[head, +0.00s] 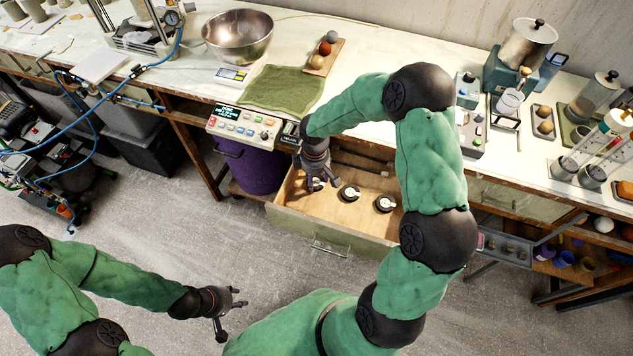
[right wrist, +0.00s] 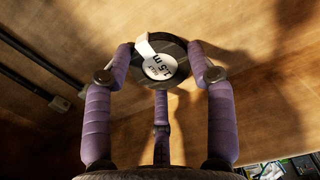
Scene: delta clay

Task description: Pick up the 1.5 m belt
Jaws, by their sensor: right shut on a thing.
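The 1.5 m belt (right wrist: 160,62) is a dark coil with a white round label reading "1.5 m" in the right wrist view. My right gripper (right wrist: 162,78) is shut on it, with purple fingers around its sides. In the head view my right gripper (head: 318,180) reaches down into the left part of the open drawer (head: 335,222), and its fingers partly hide the belt. I cannot tell whether the belt touches the drawer floor. My left gripper (head: 233,305) is open and empty over the floor, at the lower left.
Two more dark coils with white labels, a middle one (head: 350,193) and a right one (head: 385,204), lie in the drawer. A purple bin (head: 250,168) stands left of the drawer. A control box (head: 243,122) and a green cloth (head: 285,88) are on the bench above.

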